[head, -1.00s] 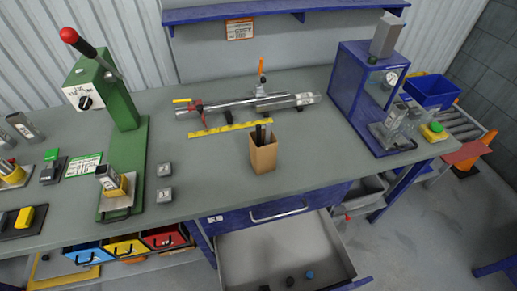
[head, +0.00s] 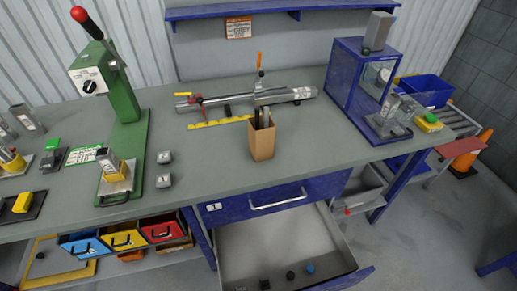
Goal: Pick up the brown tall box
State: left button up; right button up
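The brown tall box (head: 262,143) stands upright on the grey worktable (head: 215,168), close to its front edge and right of the picture's middle. It is open at the top, and dark thin items (head: 264,117) stick up out of it. Neither of my grippers shows in the head view, so nothing is seen touching the box.
A metal tube device (head: 230,102) and a yellow strip lie behind the box. A green lever press (head: 125,115) stands left, with two small grey blocks (head: 164,180) beside it. A blue frame (head: 352,85) stands right. An open drawer (head: 335,238) juts out below.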

aim_at(262, 142)
jog(key=k, duration=0.2)
jog(key=u, duration=1.65)
jog(key=k, duration=1.3)
jog(key=z, duration=1.1)
jog(key=i, duration=0.95)
jog(key=k, duration=0.45)
jog(key=z, duration=0.05)
